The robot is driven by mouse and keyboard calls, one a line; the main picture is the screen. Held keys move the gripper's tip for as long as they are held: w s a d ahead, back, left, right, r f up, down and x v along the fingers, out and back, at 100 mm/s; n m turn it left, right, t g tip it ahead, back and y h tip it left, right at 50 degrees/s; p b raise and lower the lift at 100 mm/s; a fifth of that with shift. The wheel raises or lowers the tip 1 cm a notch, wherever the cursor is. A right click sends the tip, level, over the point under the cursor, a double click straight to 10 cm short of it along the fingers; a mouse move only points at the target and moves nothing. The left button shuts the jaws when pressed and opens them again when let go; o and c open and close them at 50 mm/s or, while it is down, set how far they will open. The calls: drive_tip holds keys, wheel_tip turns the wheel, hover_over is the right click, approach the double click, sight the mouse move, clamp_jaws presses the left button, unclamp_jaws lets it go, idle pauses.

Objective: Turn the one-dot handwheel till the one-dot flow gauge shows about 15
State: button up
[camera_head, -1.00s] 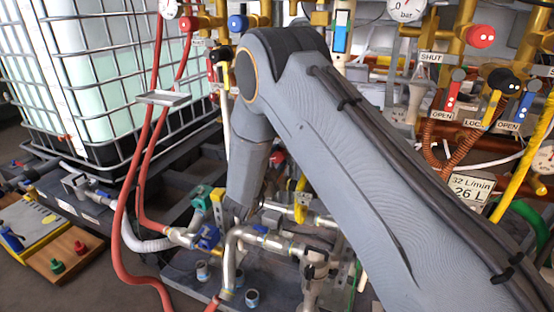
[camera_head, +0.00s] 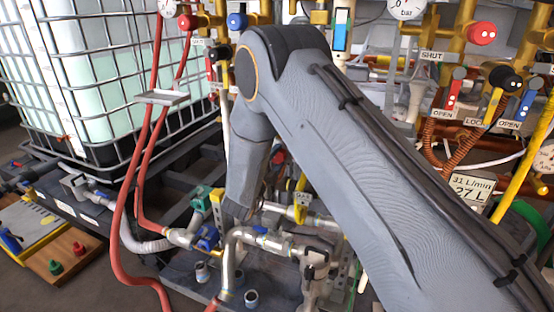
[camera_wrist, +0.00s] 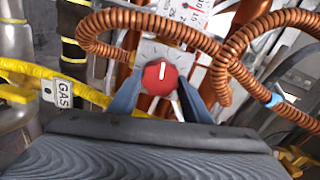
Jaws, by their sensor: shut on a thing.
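In the wrist view a round red knob (camera_wrist: 160,77) with a white bar pointing nearly straight up sits on a grey plate (camera_wrist: 157,50). My gripper (camera_wrist: 160,92) has one blue-grey finger on each side of the knob and is shut on it. No dots can be made out on the knob. A white scale strip with red marks (camera_wrist: 194,13) stands above it, cut off and hard to read. In the head view my arm hides the gripper and knob. A sign there (camera_head: 470,188) reads 31 L/min and 27 L.
Copper coils (camera_wrist: 225,60) arch close around the knob. A yellow pipe with a GAS tag (camera_wrist: 63,93) runs at left. In the head view, a red two-dot handwheel (camera_head: 481,34) and a black handwheel (camera_head: 507,78) are at upper right, and red hoses (camera_head: 135,170) hang at left.

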drive_tip(key=o, duration=0.8)
drive_tip(key=v, duration=0.8)
